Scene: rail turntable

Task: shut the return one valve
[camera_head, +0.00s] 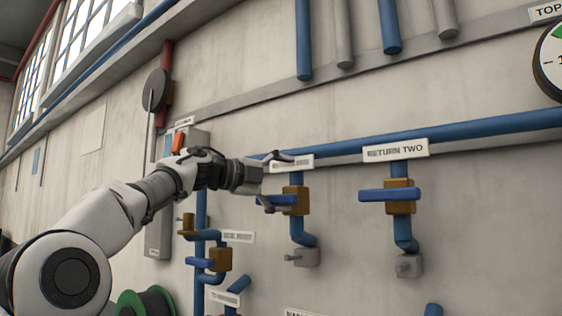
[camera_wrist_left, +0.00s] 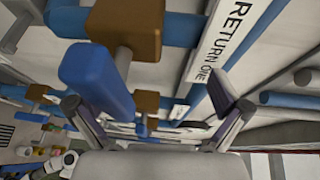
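The return one valve has a brass-coloured body (camera_head: 298,203) on a vertical blue pipe and a blue lever handle (camera_head: 278,200) that appears to run sideways across the pipe. Its RETURN ONE sign (camera_head: 305,163) is partly covered by a finger. My left gripper (camera_head: 284,181) is open at the valve, one finger above and one near the handle. In the left wrist view the blue handle (camera_wrist_left: 95,76) is close to the left finger of the open gripper (camera_wrist_left: 150,100), with the sign (camera_wrist_left: 230,42) beyond the right finger. I cannot tell whether finger and handle touch. My right gripper is not in view.
The RETURN TWO valve handle (camera_head: 388,195) and its sign (camera_head: 395,150) are just right. A lower-left valve (camera_head: 220,259) sits below my forearm. A long blue pipe (camera_head: 465,127) runs along the wall above. A grey box (camera_head: 160,225) is behind my arm.

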